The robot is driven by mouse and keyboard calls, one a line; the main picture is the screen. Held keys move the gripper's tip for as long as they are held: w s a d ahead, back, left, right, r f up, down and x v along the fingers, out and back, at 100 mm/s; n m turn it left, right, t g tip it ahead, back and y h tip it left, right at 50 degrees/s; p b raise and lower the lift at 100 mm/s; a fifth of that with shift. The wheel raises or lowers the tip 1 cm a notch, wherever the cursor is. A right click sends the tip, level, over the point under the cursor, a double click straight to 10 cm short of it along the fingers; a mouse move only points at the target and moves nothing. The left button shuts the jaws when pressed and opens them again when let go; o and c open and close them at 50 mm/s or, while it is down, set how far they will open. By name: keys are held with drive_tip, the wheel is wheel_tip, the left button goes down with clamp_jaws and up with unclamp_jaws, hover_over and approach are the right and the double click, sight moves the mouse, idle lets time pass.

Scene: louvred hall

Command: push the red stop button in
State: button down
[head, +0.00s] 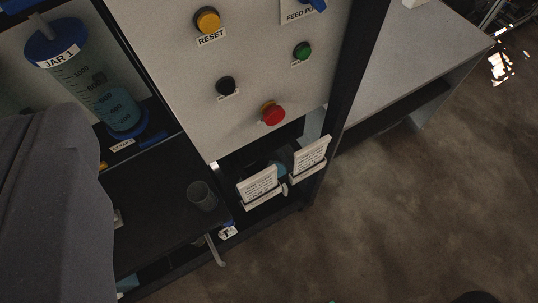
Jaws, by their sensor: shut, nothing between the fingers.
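The red stop button (273,114) is a round mushroom head on a yellow-orange collar. It sits low on the pale upright panel (245,75), near the panel's lower edge, and stands out from it. Nothing touches it. My gripper's fingers do not show in the head view. A large grey rounded shape, likely part of my arm, fills the left edge, well apart from the button.
The panel also carries a yellow RESET button (207,20), a black knob (225,86) and a green button (302,50). Two white cards (258,186) stand below. JAR 1 (85,80) and a cup (202,195) are left. Open floor (400,220) lies right.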

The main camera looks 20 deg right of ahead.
drive_tip(key=w+d+f+m+g+p, duration=0.2)
drive_tip(key=d+f+m, duration=0.5)
drive_tip(key=f, duration=0.6)
drive_tip(key=w+d+f+m+g+p, duration=0.2)
drive_tip(key=w+d+f+m+p, duration=0.2)
drive_tip(key=d+f+m, duration=0.4)
wheel_tip(320, 180, down, 6)
drive_tip(key=shift+d+f+g+p, duration=0.2)
drive_tip(key=shift+d+g+p, duration=0.2)
drive_tip(key=shift+d+p, duration=0.65)
drive_tip(key=shift+w+d, duration=0.1)
drive_tip(key=shift+w, duration=0.05)
approach(276, 121)
wheel_tip(276, 121, down, 4)
drive_tip(key=shift+w, duration=2.15)
